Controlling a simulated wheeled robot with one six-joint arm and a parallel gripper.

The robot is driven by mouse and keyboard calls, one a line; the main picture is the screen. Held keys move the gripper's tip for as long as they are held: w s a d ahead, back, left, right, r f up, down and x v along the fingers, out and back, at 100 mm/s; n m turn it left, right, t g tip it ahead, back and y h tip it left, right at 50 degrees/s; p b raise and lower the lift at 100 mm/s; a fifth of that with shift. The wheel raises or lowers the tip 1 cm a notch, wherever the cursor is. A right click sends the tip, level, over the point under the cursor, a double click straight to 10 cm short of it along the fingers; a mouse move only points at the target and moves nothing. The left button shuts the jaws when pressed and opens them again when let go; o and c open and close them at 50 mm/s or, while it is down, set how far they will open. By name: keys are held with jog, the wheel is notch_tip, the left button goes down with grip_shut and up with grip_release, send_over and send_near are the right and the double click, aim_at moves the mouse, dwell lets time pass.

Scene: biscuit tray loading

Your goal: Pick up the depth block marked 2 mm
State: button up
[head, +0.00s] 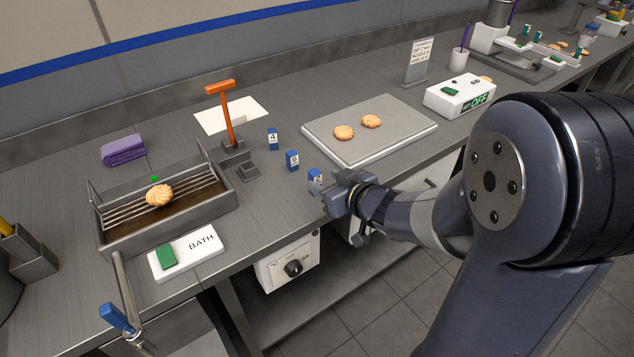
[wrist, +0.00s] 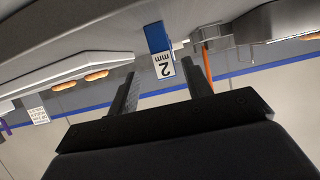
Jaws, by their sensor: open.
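The depth block marked 2 mm (wrist: 158,40) is blue with a white label and shows between my fingers in the wrist view, upside down there. In the head view the block (head: 315,177) stands at the counter's front edge, partly hidden by my gripper (head: 340,192). In the wrist view my gripper (wrist: 165,82) is open, with one finger on each side of the block. Whether the fingers touch it cannot be told. Two similar blocks, marked 4 (head: 272,139) and apparently 6 (head: 292,160), stand in a row behind it.
A stand with an orange handle (head: 228,115) is left of the blocks. A bath with a wire rack (head: 115,240) holds one biscuit. A tray (head: 360,153) with two biscuits lies to the right. A white OFF box (head: 450,98) stands farther right.

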aim_at(310, 175)
jog(key=x, duration=0.6)
jog(key=shift+a+b, duration=0.3)
jog(key=shift+a, duration=0.1)
grip_shut()
